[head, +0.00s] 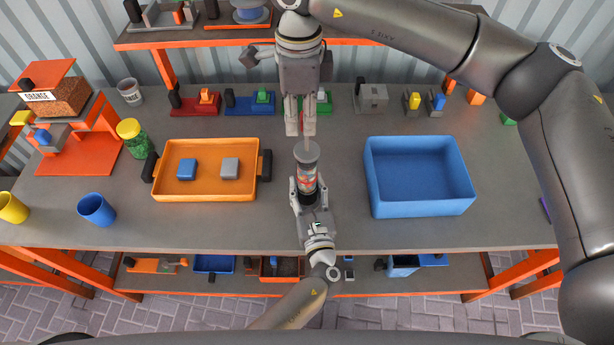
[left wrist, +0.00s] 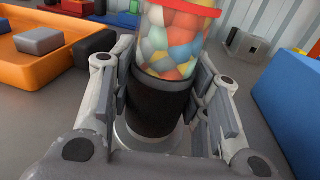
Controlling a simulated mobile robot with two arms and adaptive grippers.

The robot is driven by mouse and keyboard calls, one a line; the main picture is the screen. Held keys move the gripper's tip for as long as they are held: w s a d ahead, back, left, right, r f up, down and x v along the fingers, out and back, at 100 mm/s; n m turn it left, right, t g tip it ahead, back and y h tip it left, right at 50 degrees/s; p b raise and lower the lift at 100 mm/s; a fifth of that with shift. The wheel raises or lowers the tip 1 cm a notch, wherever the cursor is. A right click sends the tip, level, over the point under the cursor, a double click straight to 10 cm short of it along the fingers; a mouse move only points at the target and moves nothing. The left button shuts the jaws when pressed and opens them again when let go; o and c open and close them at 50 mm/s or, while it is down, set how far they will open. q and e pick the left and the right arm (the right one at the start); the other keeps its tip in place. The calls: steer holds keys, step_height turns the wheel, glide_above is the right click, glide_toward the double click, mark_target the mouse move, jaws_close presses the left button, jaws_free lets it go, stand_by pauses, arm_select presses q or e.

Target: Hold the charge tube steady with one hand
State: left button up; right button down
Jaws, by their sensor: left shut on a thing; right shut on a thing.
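The charge tube (head: 307,180) stands upright on the workbench, clear with colored pieces inside, a red ring and a black lower sleeve. It also shows in the left wrist view (left wrist: 162,105). My left gripper (head: 309,200) is shut around the black sleeve, one finger on each side. A grey disc (head: 307,153) sits at the tube's top, with a thin rod rising from it. My right gripper (head: 300,132) points down above the tube, with its fingers shut at the rod's upper end. The part between its fingers is mostly hidden.
An orange tray (head: 205,198) holding a blue and a grey block lies left of the tube. An empty blue bin (head: 420,208) stands to the right. Blue (head: 97,210) and yellow (head: 12,208) cups are at the left. Several small colored fixtures line the back.

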steer(key=shift+f, duration=0.85)
steer(key=shift+r, duration=1.1)
steer(key=shift+f, duration=1.35)
steer(key=shift+r, duration=0.1)
